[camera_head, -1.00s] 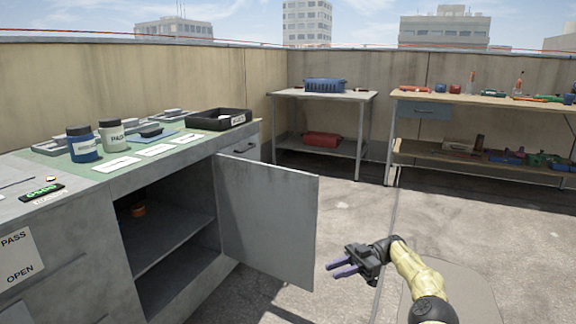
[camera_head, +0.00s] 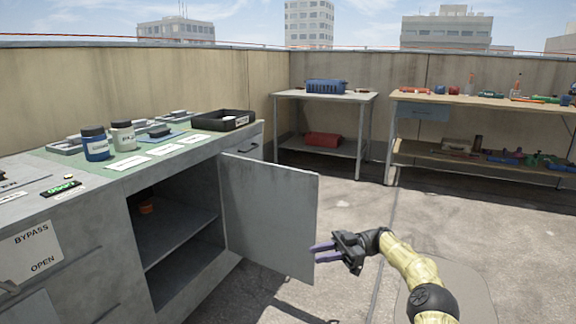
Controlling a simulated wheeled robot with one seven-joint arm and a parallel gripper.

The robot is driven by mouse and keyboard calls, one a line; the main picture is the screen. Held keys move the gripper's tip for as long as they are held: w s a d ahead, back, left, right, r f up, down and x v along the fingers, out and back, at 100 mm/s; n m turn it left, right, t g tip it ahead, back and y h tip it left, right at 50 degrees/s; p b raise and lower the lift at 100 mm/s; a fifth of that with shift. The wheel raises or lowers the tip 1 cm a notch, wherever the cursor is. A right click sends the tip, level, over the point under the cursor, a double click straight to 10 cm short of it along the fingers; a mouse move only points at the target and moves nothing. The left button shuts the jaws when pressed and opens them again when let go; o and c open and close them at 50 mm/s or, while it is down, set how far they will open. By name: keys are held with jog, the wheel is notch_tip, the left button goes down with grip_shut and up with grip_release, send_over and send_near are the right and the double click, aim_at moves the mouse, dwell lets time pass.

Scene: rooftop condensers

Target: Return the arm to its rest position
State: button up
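My arm (camera_head: 408,264), yellow with black joints, reaches in from the bottom right, over the open floor. My gripper (camera_head: 317,252) points left. Its two purple fingers are apart with nothing visible between them. The fingertips show in front of the right edge of the open grey cabinet door (camera_head: 265,210); I cannot tell whether they touch it.
The grey cabinet stands open at left, with an orange item (camera_head: 147,206) on its inner shelf. On its counter are a blue jar (camera_head: 95,147), a white jar (camera_head: 123,137) and a black tray (camera_head: 222,121). A table (camera_head: 340,96) and workbench (camera_head: 480,99) stand behind. Concrete floor (camera_head: 350,200) between is clear.

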jog(key=w+a+r+m+t+h+p, duration=0.1)
jog(key=w+a+r+m+t+p, duration=0.3)
jog(key=a+r+t, duration=0.5)
jog(key=w+a+r+m+t+h+p, duration=0.1)
jog(key=a+r+m+t+p, duration=0.5)
jog(key=r, duration=0.5)
jog(key=s+d+f+m+t+h+p, duration=0.1)
jog(key=s+d+f+m+h+p, duration=0.1)
jog(key=s+d+m+h+p, duration=0.9)
jog(key=s+d+f+m+g+h+p, duration=0.1)
jog(key=s+d+g+h, duration=0.3)
jog(key=s, duration=0.9)
jog(key=s+d+m+g+h+p, duration=0.1)
jog(key=s+d+g, duration=0.35)
jog(key=s, duration=0.85)
notch_tip(320, 180, up, 36)
jog(key=d+t+p, duration=0.1)
jog(key=t+p, duration=0.1)
jog(key=p, duration=3.5)
jog(key=shift+w+d, duration=0.3)
jog(key=shift+d, duration=0.1)
